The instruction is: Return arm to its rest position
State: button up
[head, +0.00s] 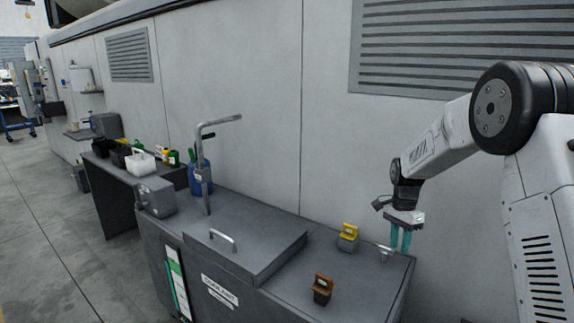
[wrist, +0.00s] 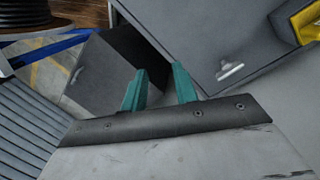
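My arm reaches in from the right in the head view, with my gripper (head: 401,241) pointing down near the right end of the grey bench (head: 350,285). The two teal fingers are apart with nothing between them. In the wrist view my gripper (wrist: 160,85) also shows open and empty, its fingers spread. A small silver handle (head: 386,254) is just below and left of the fingers. It also shows in the wrist view (wrist: 230,70). I cannot tell the exact gap between fingers and bench.
A yellow-topped block (head: 348,237) and a brown-topped block (head: 322,288) stand on the bench. A grey lid (head: 240,248) with a handle and a bent upright pipe (head: 204,165) are further left. A side table (head: 105,175) holds containers. The wall (head: 330,150) rises behind.

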jog(key=s+a+r+n+t, duration=0.1)
jog(key=s+r+n, duration=0.3)
jog(key=s, duration=1)
jog(key=s+a+r+n+t, duration=0.1)
jog(key=s+a+r+n, duration=0.2)
jog(key=s, duration=1)
jog(key=s+a+r+n+t, duration=0.1)
jog(key=s+a+r+n, duration=0.1)
jog(key=s+r+n, duration=0.4)
jog(key=s+r, duration=0.4)
jog(key=s, duration=0.4)
jog(key=shift+s+a+r+n, duration=0.15)
jog(key=shift+s+r+n, duration=0.2)
jog(key=shift+r+n, duration=0.05)
